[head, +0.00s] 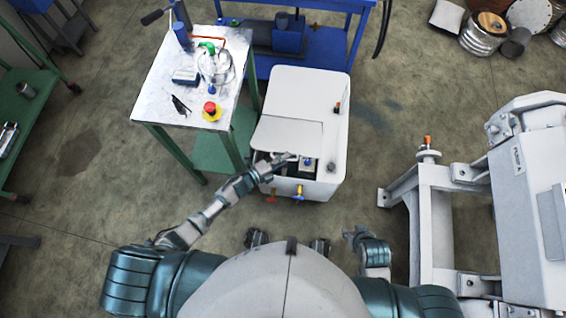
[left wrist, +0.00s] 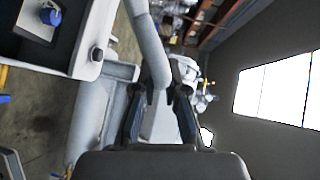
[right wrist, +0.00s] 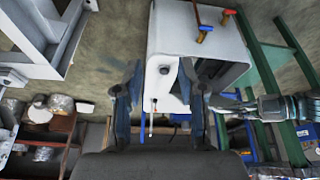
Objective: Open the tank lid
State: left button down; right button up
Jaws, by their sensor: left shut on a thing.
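The white tank (head: 332,105) stands at the centre of the head view. Its pale lid (head: 288,132) covers part of the top, and an opening at the front shows a blue-topped fitting (head: 308,162). My left gripper (head: 286,160) is at the lid's front edge. In the left wrist view its fingers (left wrist: 160,98) are shut on a pale grey bar-like part (left wrist: 155,55), seemingly the lid's edge. My right gripper (head: 361,233) is away from the tank, low in the head view. Its fingers stand apart and empty in the right wrist view (right wrist: 158,80).
A green-legged table (head: 150,95) with glassware and a red-yellow button (head: 211,111) stands left of the tank. A blue bench (head: 325,45) is behind. A white machine frame (head: 440,200) stands at the right. Bare floor lies between tank and frame.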

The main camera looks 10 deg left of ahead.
pick_arm(q)
jog(key=shift+w+d+r, duration=0.1)
jog(key=shift+w+r, duration=0.25)
jog(key=shift+r, duration=0.3)
pick_arm(e)
jog(key=shift+s+d+g, duration=0.25)
jog(key=shift+s+g, duration=0.2)
jog(key=shift+s, duration=0.35)
jog(key=shift+s+d+g, duration=0.2)
jog(key=shift+s+g, duration=0.25)
jog(key=shift+s, duration=0.3)
pick_arm(q)
jog(key=c, duration=1.2)
grip_release()
pick_arm(e)
jog(key=shift+w, duration=0.1)
pick_arm(q)
jog(key=shift+s+a, duration=0.35)
jog(key=v, duration=1.1)
